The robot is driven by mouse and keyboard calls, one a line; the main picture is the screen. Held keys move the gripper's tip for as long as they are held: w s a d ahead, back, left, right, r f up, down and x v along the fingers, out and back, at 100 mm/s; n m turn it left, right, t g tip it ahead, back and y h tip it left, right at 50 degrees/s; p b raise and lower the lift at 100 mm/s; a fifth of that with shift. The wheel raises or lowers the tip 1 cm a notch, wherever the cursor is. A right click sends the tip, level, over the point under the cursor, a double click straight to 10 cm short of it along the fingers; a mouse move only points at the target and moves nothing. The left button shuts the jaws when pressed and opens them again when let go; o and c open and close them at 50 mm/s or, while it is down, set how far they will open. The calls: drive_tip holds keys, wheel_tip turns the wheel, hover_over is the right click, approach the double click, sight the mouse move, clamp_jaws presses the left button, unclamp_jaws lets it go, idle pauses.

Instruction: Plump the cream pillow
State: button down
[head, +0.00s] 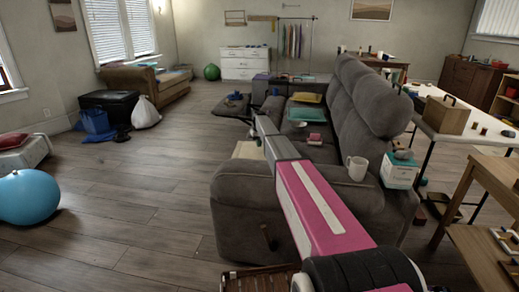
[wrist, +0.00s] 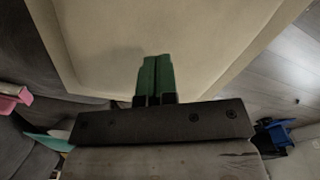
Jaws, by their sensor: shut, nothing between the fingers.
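The cream pillow (wrist: 95,45) fills most of the upper wrist view as a broad, pale, flat-looking surface with a paler raised edge. In the head view a pale part of it (head: 247,150) shows beside my arm at the grey sofa; my arm hides the rest. My gripper (wrist: 157,60) has green fingers shut side by side with nothing between them. The fingertips lie over the pillow's near part in the wrist view. I cannot tell whether they touch it. In the head view my gripper is hidden behind my arm.
A blue ball (head: 29,197) lies at left. The wooden floor (head: 130,190) left of the sofa is mostly clear.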

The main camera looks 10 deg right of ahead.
drive_tip(key=shift+f, duration=1.2)
drive_tip(key=shift+w+d+r, duration=0.25)
drive_tip(key=shift+w+r, duration=0.6)
drive_tip(key=shift+w, duration=0.05)
drive_tip(key=shift+w+d+r, duration=0.2)
drive_tip(key=shift+w+r, duration=0.65)
drive_tip(key=shift+f, duration=0.1)
drive_tip(key=shift+f, duration=1.6)
